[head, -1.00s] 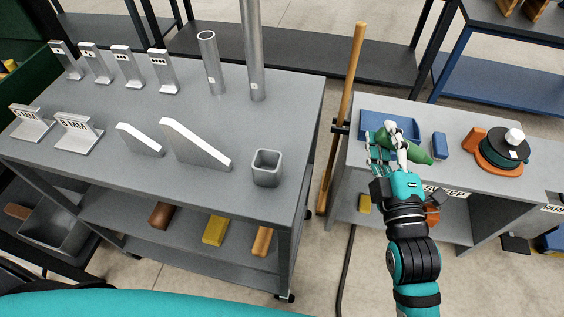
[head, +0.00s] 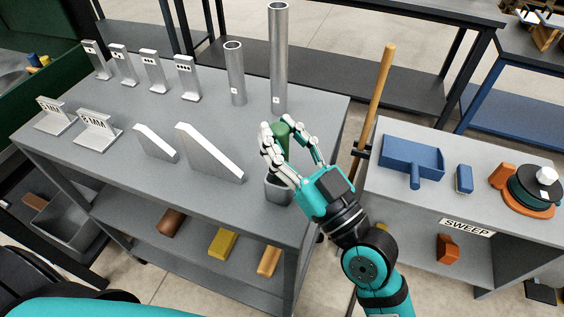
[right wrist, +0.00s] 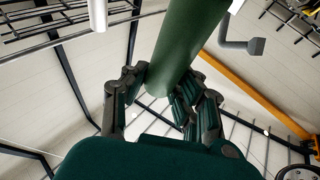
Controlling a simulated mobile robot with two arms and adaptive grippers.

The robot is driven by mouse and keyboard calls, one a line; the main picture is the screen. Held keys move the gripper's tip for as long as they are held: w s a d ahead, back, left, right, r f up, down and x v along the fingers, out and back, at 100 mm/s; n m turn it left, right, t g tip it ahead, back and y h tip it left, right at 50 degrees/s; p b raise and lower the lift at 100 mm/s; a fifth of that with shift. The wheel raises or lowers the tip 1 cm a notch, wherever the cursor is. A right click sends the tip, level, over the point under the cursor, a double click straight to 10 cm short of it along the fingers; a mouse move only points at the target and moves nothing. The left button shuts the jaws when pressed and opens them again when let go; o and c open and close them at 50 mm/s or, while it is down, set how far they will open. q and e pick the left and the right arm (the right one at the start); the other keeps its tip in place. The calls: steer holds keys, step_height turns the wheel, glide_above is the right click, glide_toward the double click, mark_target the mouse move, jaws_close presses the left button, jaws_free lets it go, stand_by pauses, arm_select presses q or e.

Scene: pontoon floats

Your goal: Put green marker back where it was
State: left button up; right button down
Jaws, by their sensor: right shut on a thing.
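The green marker (head: 283,131) is a thick green cylinder, held between the fingers of my right gripper (head: 291,146). In the right wrist view the marker (right wrist: 182,45) runs up between the closed finger pads. My fingers and hand cover part of the cup and the marker's lower part. I cannot tell whether its lower end is inside the cup or above it. My left gripper is not in view.
Two upright metal tubes (head: 235,75) (head: 278,60) stand behind the cup. White wedges (head: 208,155) and several labelled metal brackets (head: 187,80) stand to the left. A blue dustpan (head: 411,157), a blue block (head: 464,179) and an orange reel (head: 528,190) are on the right bench.

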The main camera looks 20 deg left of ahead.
steer(key=shift+f, duration=0.5)
step_height(320, 180, down, 4)
steer(key=shift+r+b, duration=0.25)
steer(key=shift+b, duration=0.45)
steer(key=shift+w, duration=0.1)
steer(key=shift+f, duration=0.15)
steer(key=c, duration=1.1)
jaws_free()
steer(key=shift+o, duration=0.2)
